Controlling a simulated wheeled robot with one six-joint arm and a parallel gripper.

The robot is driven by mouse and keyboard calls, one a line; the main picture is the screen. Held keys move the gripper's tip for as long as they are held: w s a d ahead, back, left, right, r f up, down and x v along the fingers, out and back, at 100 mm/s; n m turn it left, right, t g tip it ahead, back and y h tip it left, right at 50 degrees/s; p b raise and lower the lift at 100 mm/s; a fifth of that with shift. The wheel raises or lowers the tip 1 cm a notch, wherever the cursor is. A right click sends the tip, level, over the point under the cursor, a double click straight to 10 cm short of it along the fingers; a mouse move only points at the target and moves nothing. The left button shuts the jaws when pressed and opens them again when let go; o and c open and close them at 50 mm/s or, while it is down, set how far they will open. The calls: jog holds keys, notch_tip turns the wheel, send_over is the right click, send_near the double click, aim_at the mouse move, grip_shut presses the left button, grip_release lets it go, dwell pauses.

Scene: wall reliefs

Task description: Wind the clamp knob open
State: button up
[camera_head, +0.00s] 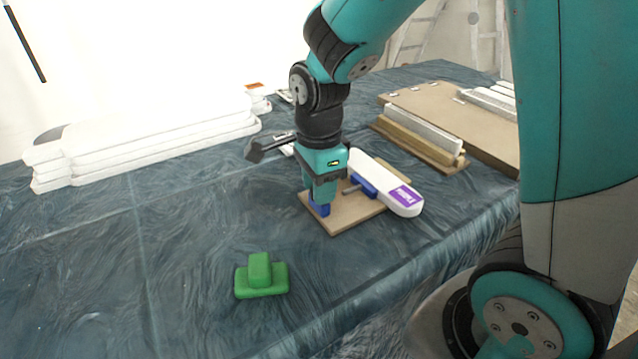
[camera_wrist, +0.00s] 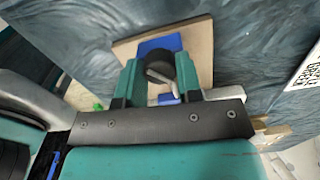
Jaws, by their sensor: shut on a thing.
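The clamp stands on a small tan board (camera_head: 345,220) on the cloth-covered table. In the head view its blue end (camera_head: 319,208) shows under my gripper (camera_head: 321,192), and a blue block (camera_head: 362,186) with a grey rod (camera_head: 351,190) sits to the right. In the wrist view the dark round knob (camera_wrist: 156,60) lies between the two teal fingers of my gripper (camera_wrist: 160,72), which is shut on it. A grey rod (camera_wrist: 164,83) crosses below the knob, and blue clamp parts (camera_wrist: 160,43) show around it. In the head view my gripper hides the knob.
A white piece with a purple label (camera_head: 403,196) lies beside the clamp. A green block (camera_head: 261,277) sits at the front. White boards (camera_head: 150,143) are stacked at the left; strips (camera_head: 425,130) on a brown board stand behind right. The front left cloth is clear.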

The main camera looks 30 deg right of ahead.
jog(key=shift+r+n+p, duration=0.1)
jog(key=shift+n+p, duration=0.2)
jog(key=shift+n, duration=0.1)
